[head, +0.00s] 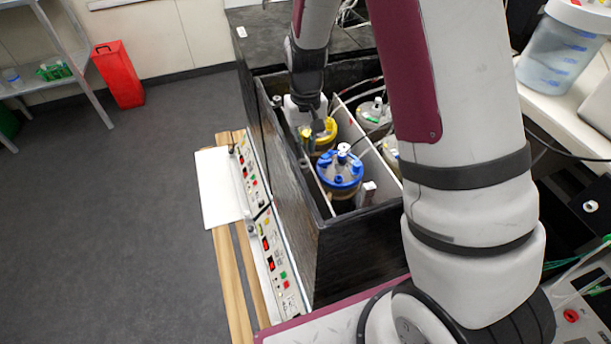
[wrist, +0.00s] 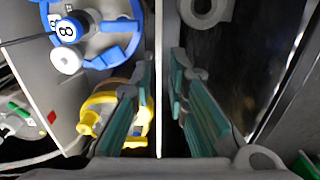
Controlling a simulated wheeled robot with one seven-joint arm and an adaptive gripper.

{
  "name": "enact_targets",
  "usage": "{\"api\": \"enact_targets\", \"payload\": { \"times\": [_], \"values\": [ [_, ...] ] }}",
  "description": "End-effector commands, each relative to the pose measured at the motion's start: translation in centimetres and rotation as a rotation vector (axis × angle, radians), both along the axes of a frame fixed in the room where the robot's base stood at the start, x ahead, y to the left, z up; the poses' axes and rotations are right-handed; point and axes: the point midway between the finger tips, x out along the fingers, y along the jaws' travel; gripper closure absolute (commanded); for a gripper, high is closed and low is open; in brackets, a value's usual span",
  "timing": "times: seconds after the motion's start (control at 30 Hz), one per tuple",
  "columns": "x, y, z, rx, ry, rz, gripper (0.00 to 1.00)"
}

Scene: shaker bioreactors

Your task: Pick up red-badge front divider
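My gripper (wrist: 164,68) is open, its two teal-padded fingers on either side of a thin pale divider (wrist: 158,30) seen edge-on in the wrist view. Narrow gaps show between the fingers and this edge. In the head view my gripper (head: 316,127) is low in the black box, beside the yellow-lidded vessel. A pale divider (head: 317,187) runs along the box's front side there. A small red badge (wrist: 52,117) shows on a grey panel at the left of the wrist view. I cannot see a badge on the divider between my fingers.
A blue-lidded vessel (head: 339,172) and a yellow-lidded vessel (head: 322,135) stand close to my gripper. Another panel (head: 357,133) separates them from more vessels. The black box (head: 345,257) has control panels (head: 277,262) on its front. Open floor lies left.

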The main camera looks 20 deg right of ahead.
Motion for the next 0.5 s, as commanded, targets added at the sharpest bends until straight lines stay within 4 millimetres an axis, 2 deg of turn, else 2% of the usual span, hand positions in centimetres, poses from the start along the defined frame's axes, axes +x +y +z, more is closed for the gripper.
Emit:
{"api": "enact_targets", "payload": {
  "times": [0.23, 0.5],
  "values": [
    [0.0, -0.1, -1.5, 0.0, 0.002, 0.0, 0.85],
    [0.1, -0.2, -5.2, -0.001, 0.002, 0.001, 0.85]
  ]
}}
